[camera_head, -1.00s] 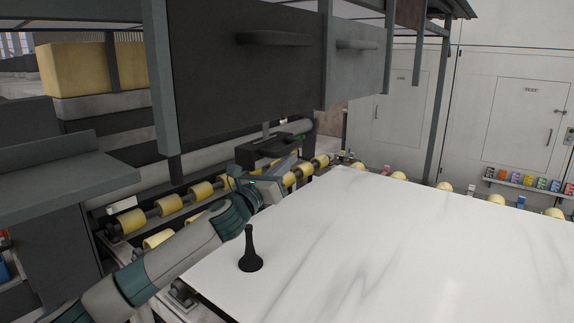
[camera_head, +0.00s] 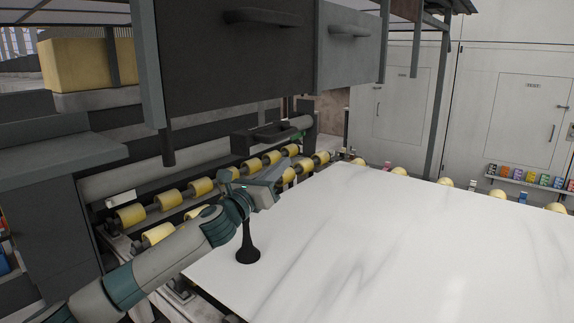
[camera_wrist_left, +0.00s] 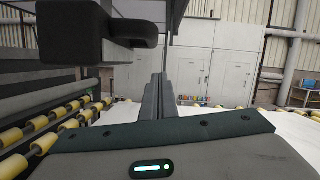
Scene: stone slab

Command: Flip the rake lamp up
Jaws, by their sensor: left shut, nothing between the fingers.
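A dark fixture with a flat arm (camera_head: 262,137), which looks like the rake lamp, hangs low beyond the rollers, under the hood. A black block with a rounded bar (camera_wrist_left: 75,30), probably the same lamp, fills the upper left of the left wrist view, close to the camera. My left gripper (camera_head: 286,168) is below and right of the fixture in the head view, apart from it as far as I can tell. Its fingers (camera_wrist_left: 157,95) are together and empty in the wrist view, pointing forward, right of the block. My right gripper is not in view.
A white marble slab (camera_head: 400,240) fills the right side. A black flared stand (camera_head: 248,248) is on its left edge, beside my left arm. Yellow rollers (camera_head: 201,187) run behind the arm. A dark hood (camera_head: 240,60) with handles overhangs them. White cabinets (camera_head: 510,120) stand behind.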

